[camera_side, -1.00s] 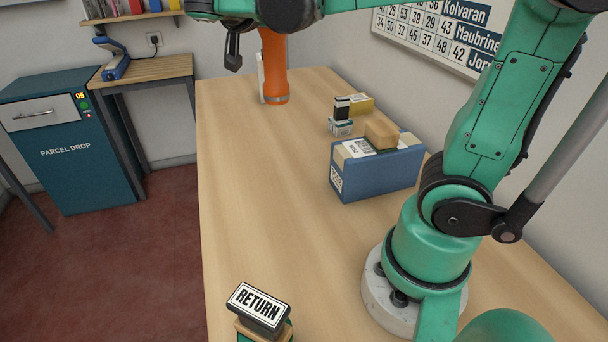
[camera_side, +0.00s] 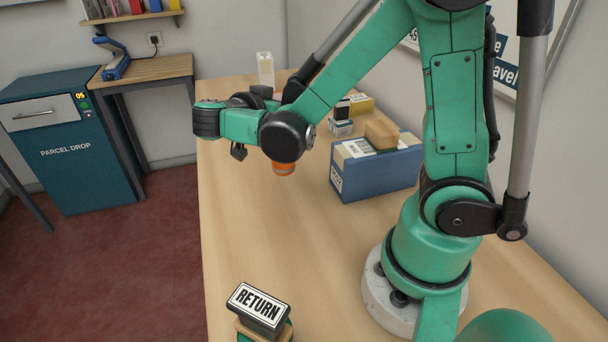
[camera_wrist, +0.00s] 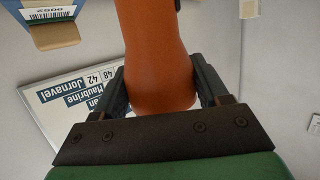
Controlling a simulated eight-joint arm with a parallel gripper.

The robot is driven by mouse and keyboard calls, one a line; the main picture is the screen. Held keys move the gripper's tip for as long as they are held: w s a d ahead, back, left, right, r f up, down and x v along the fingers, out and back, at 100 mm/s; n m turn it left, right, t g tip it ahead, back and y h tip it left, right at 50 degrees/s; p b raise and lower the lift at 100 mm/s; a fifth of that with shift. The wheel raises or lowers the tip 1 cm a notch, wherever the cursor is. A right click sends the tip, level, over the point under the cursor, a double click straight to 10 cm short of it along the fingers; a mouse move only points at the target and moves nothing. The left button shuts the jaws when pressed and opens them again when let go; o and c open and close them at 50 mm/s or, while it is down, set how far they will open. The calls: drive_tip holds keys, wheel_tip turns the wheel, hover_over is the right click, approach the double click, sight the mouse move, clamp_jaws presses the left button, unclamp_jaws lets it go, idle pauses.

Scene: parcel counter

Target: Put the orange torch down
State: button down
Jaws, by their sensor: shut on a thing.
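The orange torch (camera_side: 284,168) shows only its end in the side view, below my dark wrist joint; the rest of it is hidden behind my arm. In the wrist view the torch (camera_wrist: 158,50) stands large between the two dark fingers of my gripper (camera_wrist: 163,88), which is shut on it. The fingers lie along both sides of its wide end. In the side view the fingers are mostly hidden by the arm. The torch end shows against the wooden counter (camera_side: 235,215), left of the blue parcel; I cannot tell whether it touches the counter.
The blue parcel (camera_side: 375,175) has a wooden-handled stamp (camera_side: 381,133) on top. Small boxes (camera_side: 342,127) stand behind it. A pale upright container (camera_side: 265,70) stands at the far end. A RETURN stamp (camera_side: 258,305) is at the near edge. The counter's left middle is bare.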

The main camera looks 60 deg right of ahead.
drive_tip(key=shift+f, duration=2.65)
unclamp_jaws()
drive_tip(key=v, duration=0.7)
drive_tip(key=shift+a, duration=0.25)
